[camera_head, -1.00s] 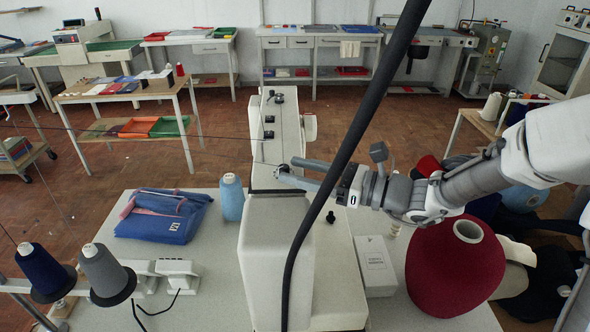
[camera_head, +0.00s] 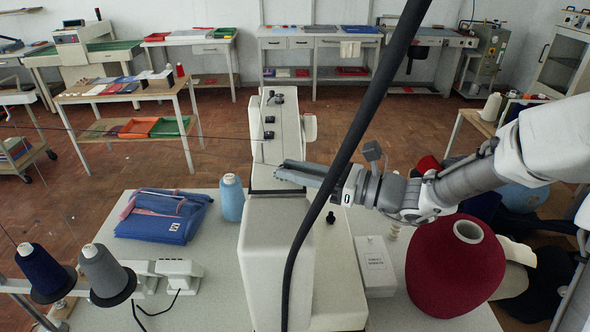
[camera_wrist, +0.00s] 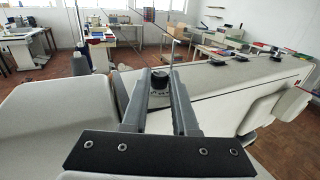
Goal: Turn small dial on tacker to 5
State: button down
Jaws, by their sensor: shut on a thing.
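The tacker (camera_head: 276,250) is the long white machine on the table, and its pale top also fills much of the wrist view (camera_wrist: 215,82). The small dial (camera_wrist: 160,79) is a dark round knob on a light base with tiny marks, too small to read. My gripper (camera_wrist: 159,78) reaches in from the right in the head view (camera_head: 280,172), its grey fingers low over the tacker's top. It is shut on the small dial, one finger on each side. In the head view the fingers hide the dial.
More dark knobs (camera_head: 268,134) sit further along the tacker's top. A thick black cable (camera_head: 345,150) crosses the head view. A blue thread cone (camera_head: 231,198), a folded blue cloth (camera_head: 165,216), a white box (camera_head: 375,266) and a big red cone (camera_head: 440,265) stand around the tacker.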

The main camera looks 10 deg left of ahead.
jog(key=shift+r+g+p, duration=0.1)
jog(key=shift+g+p, duration=0.2)
jog(key=shift+w+r+n+g+p, duration=0.1)
jog(key=shift+w+n+g+p, duration=0.15)
jog(key=shift+n+g+p, duration=0.8)
jog(key=n+g+p, duration=0.1)
jog(key=g, duration=0.2)
jog(key=shift+w+p, duration=0.15)
jog(key=shift+p, duration=0.25)
jog(key=n+g, duration=0.1)
jog(key=g+p, duration=0.1)
jog(key=n+g+p, duration=0.1)
jog(key=shift+w+n+g+h, duration=0.25)
jog(key=shift+n+h, duration=0.05)
jog(key=shift+n, duration=0.05)
jog(key=shift+w+a+f+n+g+h+p, duration=0.1)
jog(key=shift+n+g+h+p, duration=0.2)
jog(key=shift+n+g+h, duration=0.5)
jog(key=shift+w+a+f+n+g+h+p, duration=0.1)
jog(key=shift+n+g+h+p, duration=0.15)
jog(key=shift+n+g, duration=0.65)
jog(key=shift+g, duration=0.6)
jog(key=c, duration=0.7)
grip_release()
